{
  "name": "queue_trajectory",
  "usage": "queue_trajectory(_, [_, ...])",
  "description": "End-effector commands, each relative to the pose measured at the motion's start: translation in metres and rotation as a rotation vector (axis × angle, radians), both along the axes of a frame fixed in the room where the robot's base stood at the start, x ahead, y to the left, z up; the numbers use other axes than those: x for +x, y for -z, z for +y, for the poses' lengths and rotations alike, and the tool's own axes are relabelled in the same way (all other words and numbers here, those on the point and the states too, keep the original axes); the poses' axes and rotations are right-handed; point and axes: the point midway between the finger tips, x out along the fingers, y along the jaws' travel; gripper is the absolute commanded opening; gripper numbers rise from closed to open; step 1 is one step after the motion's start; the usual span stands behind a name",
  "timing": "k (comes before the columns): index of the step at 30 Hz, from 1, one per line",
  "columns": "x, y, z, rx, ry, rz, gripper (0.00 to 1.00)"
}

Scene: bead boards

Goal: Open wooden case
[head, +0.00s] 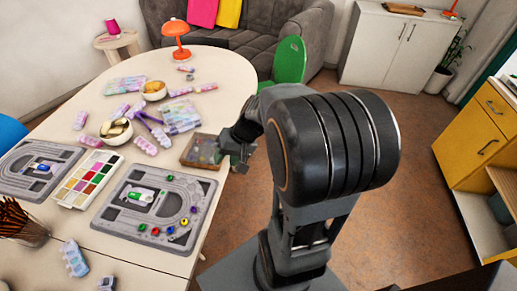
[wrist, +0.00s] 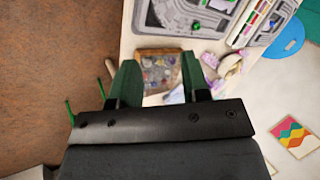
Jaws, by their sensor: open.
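The wooden case (head: 203,151) lies on the right edge of the table, past the grey bead board. It is a shallow brown box, and coloured contents show through its top; I cannot tell whether a clear lid covers them. My gripper (head: 240,161) is just right of the case in the head view, partly hidden by my arm. In the wrist view the case (wrist: 161,66) lies between and beyond the two dark green fingers of my gripper (wrist: 158,72). The fingers are apart with nothing held.
A grey bead board (head: 127,212) with coloured beads stands nearest the case. A paint palette (head: 88,180), a second board (head: 40,165), a bowl (head: 116,131) and an orange lamp (head: 175,35) are also on the table (head: 215,85). A green chair (head: 290,60) stands behind my arm.

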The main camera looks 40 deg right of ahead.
Motion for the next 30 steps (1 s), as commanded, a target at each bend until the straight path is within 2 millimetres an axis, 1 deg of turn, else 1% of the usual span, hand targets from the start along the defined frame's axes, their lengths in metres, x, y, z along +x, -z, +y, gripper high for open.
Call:
queue_trajectory(1, [0.011, 0.021, -0.018, 0.085, 0.078, -0.001, 0.42])
queue_trajectory(2, [0.017, 0.029, -0.027, 0.129, 0.118, -0.013, 0.42])
queue_trajectory(3, [0.026, 0.038, -0.041, 0.183, 0.173, -0.034, 0.42])
queue_trajectory(5, [0.035, 0.053, -0.061, 0.253, 0.253, -0.069, 0.42])
queue_trajectory(6, [0.041, 0.061, -0.075, 0.291, 0.304, -0.095, 0.42])
queue_trajectory(9, [0.05, 0.081, -0.105, 0.358, 0.417, -0.156, 0.42])
queue_trajectory(12, [0.054, 0.095, -0.128, 0.395, 0.497, -0.205, 0.42])
queue_trajectory(15, [0.057, 0.104, -0.141, 0.415, 0.546, -0.234, 0.42])
queue_trajectory(17, [0.06, 0.108, -0.143, 0.419, 0.56, -0.245, 0.42])
queue_trajectory(20, [0.068, 0.115, -0.14, 0.422, 0.567, -0.25, 0.42])
queue_trajectory(30, [0.109, 0.147, -0.107, 0.422, 0.563, -0.246, 0.42])
